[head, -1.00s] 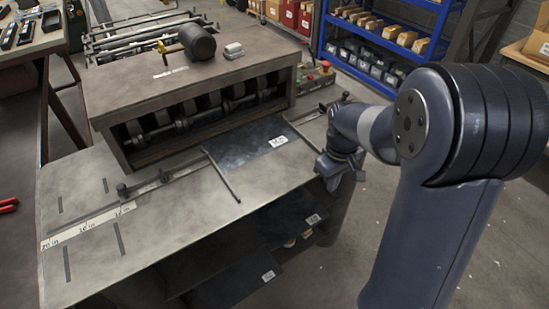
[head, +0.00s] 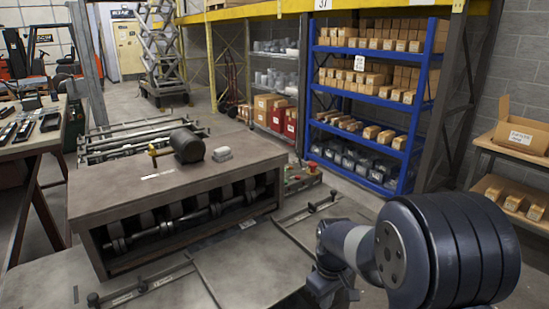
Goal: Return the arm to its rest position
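My arm (head: 432,250) is at the lower right of the head view, folded with its large dark joint nearest the camera. My gripper (head: 332,292) hangs below the wrist near the bottom edge, to the right of the bench's front surface. Its fingers are too small and dark to tell whether they are open or shut. I see nothing clearly held in it.
The roll machine (head: 165,190) stands on the metal bench (head: 150,293), with a mallet (head: 187,145) on top. A blue shelf (head: 417,130) with boxes stands behind.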

